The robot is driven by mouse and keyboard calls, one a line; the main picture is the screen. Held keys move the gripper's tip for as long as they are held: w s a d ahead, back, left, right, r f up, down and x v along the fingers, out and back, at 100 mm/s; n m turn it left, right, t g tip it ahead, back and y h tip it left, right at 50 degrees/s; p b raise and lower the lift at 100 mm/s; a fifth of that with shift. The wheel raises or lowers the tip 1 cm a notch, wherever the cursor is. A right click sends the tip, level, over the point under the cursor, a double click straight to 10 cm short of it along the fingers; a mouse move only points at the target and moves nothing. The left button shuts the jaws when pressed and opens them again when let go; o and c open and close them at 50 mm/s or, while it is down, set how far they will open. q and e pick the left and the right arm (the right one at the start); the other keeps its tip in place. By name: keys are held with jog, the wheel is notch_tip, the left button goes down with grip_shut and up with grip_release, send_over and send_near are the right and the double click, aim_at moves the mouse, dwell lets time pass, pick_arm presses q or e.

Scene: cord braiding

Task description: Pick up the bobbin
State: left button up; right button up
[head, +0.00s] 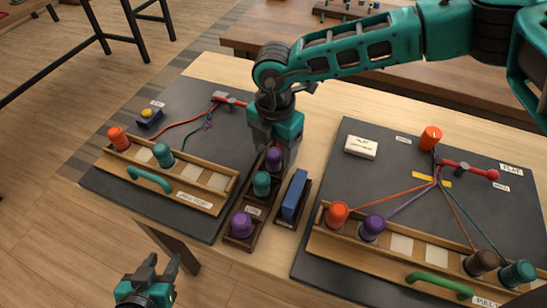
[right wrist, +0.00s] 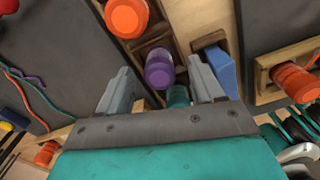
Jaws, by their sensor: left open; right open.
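A dark rack (head: 256,210) between the two boards holds bobbins in a row. Nearest the front is a purple bobbin (head: 241,224), then a teal bobbin (head: 261,183), then another purple bobbin (head: 274,158). My right gripper (head: 275,164) points down over the far part of this rack, open. In the right wrist view the far purple bobbin (right wrist: 158,69) shows between its spread fingers, with the teal bobbin (right wrist: 178,97) partly hidden. An orange bobbin (right wrist: 126,17) stands beyond. Contact cannot be told. My left gripper (head: 157,277) is open and empty at the lower left, off the table.
A blue block (head: 295,193) in a holder stands close right of the rack. The left tray (head: 190,197) holds orange and teal bobbins. A white card (head: 361,147) lies on the right board.

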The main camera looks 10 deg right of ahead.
jog(key=shift+f, duration=0.95)
jog(key=c, duration=1.1)
jog(key=shift+r, duration=0.15)
jog(key=shift+c, duration=0.2)
